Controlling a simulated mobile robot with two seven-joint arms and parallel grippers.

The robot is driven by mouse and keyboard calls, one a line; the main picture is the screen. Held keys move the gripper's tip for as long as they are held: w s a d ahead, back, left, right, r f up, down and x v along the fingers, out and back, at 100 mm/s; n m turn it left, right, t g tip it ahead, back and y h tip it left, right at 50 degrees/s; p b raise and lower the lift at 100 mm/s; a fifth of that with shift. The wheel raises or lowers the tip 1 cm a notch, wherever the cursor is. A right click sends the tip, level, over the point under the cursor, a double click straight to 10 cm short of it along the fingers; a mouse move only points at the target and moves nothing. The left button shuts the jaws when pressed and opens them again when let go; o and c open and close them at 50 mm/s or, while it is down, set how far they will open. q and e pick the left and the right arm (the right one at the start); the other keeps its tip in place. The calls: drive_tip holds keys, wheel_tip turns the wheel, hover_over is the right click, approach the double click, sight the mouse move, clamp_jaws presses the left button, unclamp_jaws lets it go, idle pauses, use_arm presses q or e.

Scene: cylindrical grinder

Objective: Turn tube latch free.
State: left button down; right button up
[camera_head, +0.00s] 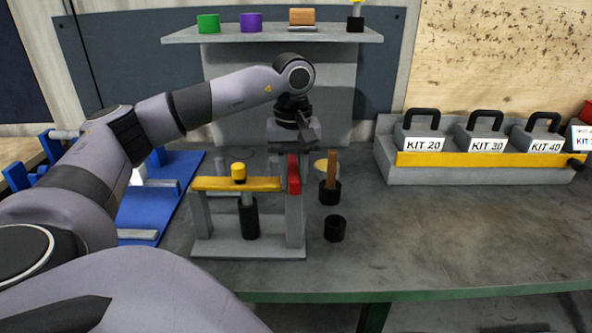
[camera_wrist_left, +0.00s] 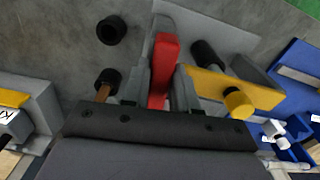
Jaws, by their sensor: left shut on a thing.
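The red latch (camera_head: 294,176) stands upright at the right end of the yellow bar (camera_head: 218,184) of a grey stand (camera_head: 228,246). A black tube (camera_head: 249,220) stands upright in the stand, below a yellow knob (camera_head: 238,172) on the bar. My left gripper (camera_head: 294,153) reaches down from above and is shut on the red latch. In the left wrist view the red latch (camera_wrist_left: 162,70) lies between the fingers, with the yellow bar (camera_wrist_left: 222,87) and knob (camera_wrist_left: 238,103) beside it. The exact finger contact is partly hidden. My right gripper is not in view.
A black holder (camera_head: 330,193) with a wooden-handled tool stands close right of the latch, and an empty black cup (camera_head: 335,229) is in front of it. A blue fixture (camera_head: 155,203) lies left. Kit boxes (camera_head: 483,141) stand right. The right bench top is clear.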

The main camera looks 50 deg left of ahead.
sight(294, 170)
use_arm(q)
drive_tip(key=shift+r, duration=0.1)
drive_tip(key=c, duration=1)
unclamp_jaws()
drive_tip(key=shift+o, duration=0.2)
wheel_tip(294, 170, up, 7)
drive_tip(key=shift+r, duration=0.1)
drive_tip(key=shift+d, duration=0.1)
